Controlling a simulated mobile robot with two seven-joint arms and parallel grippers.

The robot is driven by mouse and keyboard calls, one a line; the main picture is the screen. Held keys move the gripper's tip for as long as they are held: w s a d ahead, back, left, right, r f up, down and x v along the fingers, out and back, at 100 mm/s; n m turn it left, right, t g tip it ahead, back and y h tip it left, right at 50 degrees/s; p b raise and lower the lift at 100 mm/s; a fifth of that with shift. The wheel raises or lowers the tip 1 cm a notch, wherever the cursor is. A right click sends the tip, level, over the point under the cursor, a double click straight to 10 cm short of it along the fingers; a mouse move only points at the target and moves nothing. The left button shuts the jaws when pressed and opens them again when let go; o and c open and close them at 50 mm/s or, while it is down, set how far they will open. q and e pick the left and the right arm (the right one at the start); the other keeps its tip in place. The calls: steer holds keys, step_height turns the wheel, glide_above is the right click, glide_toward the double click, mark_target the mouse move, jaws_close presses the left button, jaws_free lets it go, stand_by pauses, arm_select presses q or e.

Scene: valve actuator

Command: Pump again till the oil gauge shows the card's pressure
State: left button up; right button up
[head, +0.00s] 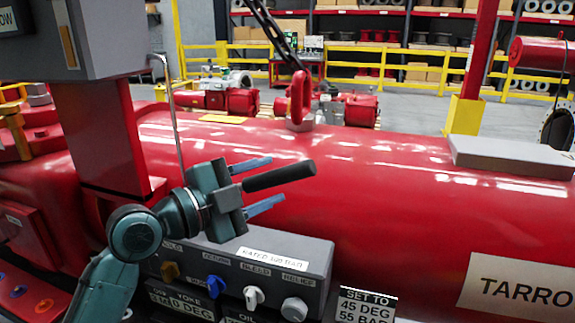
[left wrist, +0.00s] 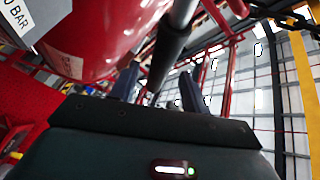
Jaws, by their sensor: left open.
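My left gripper (head: 268,183) is open, with its two blue-grey fingers on either side of a black handle grip (head: 285,175). In the left wrist view the dark handle (left wrist: 170,45) runs between the fingers (left wrist: 158,85); I cannot tell whether they touch it. The card (head: 365,306) reads "SET TO 45 DEG 55 BAR".
The large red actuator cylinder (head: 390,170) fills the middle, with a red lifting ring (head: 300,97) on top. A grey box on a red post (head: 100,130) stands at the left. Yellow railings (head: 420,68) and shelves are far behind.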

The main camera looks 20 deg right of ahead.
arm_select(q)
steer(key=shift+p+x, duration=0.45)
steer(key=shift+x, duration=2.3)
steer(key=shift+c, duration=0.5)
jaws_close()
